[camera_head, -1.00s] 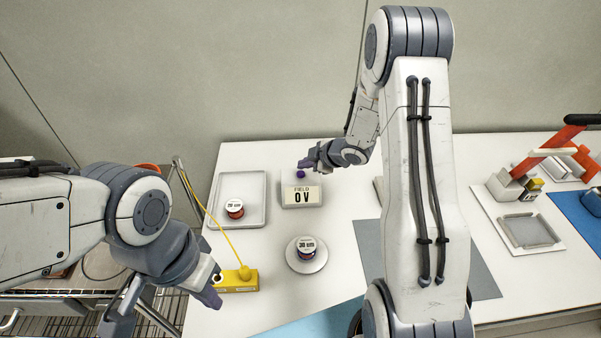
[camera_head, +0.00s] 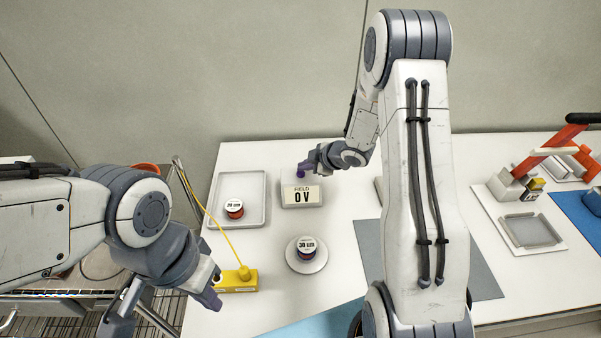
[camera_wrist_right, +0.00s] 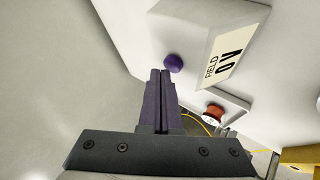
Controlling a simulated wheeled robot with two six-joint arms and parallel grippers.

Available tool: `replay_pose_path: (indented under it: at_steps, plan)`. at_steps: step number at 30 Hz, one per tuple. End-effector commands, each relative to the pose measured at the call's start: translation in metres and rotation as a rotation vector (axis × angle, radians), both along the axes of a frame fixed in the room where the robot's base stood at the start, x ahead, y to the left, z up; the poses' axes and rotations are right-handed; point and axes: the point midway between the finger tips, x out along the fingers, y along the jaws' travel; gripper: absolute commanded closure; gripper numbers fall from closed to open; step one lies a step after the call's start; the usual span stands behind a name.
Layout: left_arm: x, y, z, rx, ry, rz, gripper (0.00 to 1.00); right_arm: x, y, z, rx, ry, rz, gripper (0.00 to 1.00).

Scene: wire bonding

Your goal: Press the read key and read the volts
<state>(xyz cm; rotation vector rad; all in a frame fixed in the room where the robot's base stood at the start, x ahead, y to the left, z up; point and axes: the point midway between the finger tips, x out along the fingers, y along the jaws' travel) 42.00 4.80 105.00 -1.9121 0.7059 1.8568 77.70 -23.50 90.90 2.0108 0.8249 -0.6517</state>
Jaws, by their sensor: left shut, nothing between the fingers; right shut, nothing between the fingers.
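The field meter (camera_head: 302,196) is a grey box on the white table, and its sloped face reads "FIELD 0 V". A round purple key (camera_wrist_right: 174,63) sits on the box beside the display in the right wrist view. My right gripper (camera_head: 306,168) is shut and empty at the back of the meter, its purple fingers by the key. In the right wrist view its shut fingertips (camera_wrist_right: 161,76) are close to the key; I cannot tell whether they touch. My left gripper (camera_head: 214,293) is shut and empty beside the yellow block.
A grey tray (camera_head: 222,218) holds a red spool (camera_head: 234,209). Another spool (camera_head: 306,249) stands on a round plate (camera_head: 292,263). A yellow block (camera_head: 240,284) has a yellow cord. A fixture with orange handles (camera_head: 560,140) stands at the right.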

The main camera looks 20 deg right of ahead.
Motion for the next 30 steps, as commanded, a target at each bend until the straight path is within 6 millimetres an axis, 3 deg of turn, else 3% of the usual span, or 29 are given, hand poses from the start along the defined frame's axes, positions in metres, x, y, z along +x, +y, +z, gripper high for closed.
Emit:
replay_pose_path:
  at_steps: [30]
  plan:
    - [0.0,0.0,-0.0061,0.0,0.0,0.0,1.0,-0.0002,0.0001,-0.0085,-0.001,0.001,0.0,1.0]
